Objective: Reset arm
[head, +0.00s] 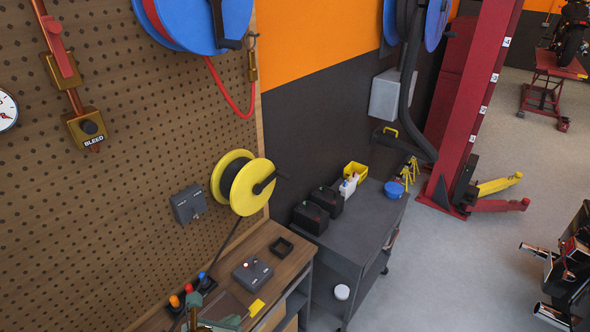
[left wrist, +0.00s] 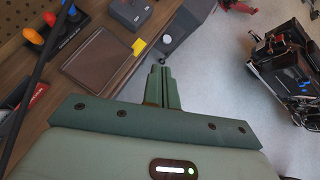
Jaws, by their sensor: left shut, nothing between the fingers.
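My left gripper (head: 194,316) shows at the bottom edge of the head view, in front of the wooden bench (head: 262,243). Only its green front part is in frame there. In the left wrist view the two green fingers of my left gripper (left wrist: 160,76) are together with nothing between them. They point out past the bench edge, over the grey floor. My right gripper is in neither view.
On the bench are a grey box with a button (head: 253,272), a brown tray (left wrist: 97,66), a yellow pad (left wrist: 139,47) and colored-knob levers (left wrist: 55,36). A dark cart (head: 360,230) stands beyond. Floor (head: 440,260) is open to the right, before a chrome-and-black machine (head: 568,270).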

